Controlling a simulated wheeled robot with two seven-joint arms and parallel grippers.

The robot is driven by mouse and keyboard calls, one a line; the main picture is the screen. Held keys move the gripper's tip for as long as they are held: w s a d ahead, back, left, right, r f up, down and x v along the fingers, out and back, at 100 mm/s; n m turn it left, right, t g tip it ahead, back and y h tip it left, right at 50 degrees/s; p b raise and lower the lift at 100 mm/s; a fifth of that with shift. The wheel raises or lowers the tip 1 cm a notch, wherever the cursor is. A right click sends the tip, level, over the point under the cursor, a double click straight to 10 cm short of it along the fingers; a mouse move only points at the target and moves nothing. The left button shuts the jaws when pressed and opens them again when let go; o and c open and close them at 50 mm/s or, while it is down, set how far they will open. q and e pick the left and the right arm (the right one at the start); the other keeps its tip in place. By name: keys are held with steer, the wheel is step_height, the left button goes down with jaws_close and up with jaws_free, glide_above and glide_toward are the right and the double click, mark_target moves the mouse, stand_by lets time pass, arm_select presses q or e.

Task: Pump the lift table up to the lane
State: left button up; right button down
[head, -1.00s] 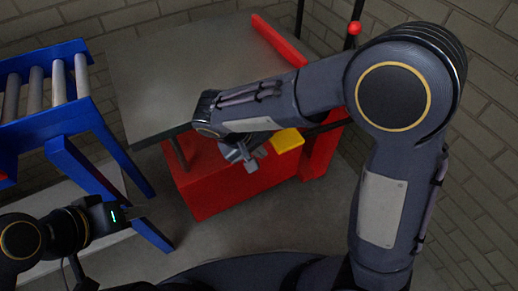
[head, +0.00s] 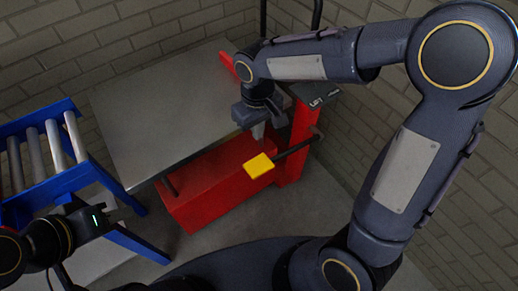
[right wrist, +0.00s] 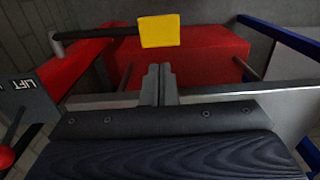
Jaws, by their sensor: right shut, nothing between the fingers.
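The lift table has a grey top (head: 165,105) and a red base (head: 205,190). A yellow pedal (head: 258,165) sits on a dark bar at the base's right; it also shows in the right wrist view (right wrist: 158,31). My right gripper (head: 258,131) points down at the table's near right edge, just above and behind the pedal in the head view. Its fingers (right wrist: 158,85) are shut and empty, apart from the pedal in the right wrist view. My left gripper (head: 118,213) hangs at the lower left by the blue roller lane (head: 70,180); its jaws are too small to judge.
A dark panel marked LIFT (head: 318,98) tops the red post (head: 297,150) right of the pedal. A red knob (right wrist: 5,157) shows at the right wrist view's left edge. Brick walls close the back and right. Bare floor lies before the base.

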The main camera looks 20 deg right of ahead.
mark_target(258, 164)
steer(key=shift+f, duration=0.1)
step_height(258, 164, down, 14)
steer(key=b, duration=0.3)
stand_by(0.4)
steer(key=shift+b, duration=0.35)
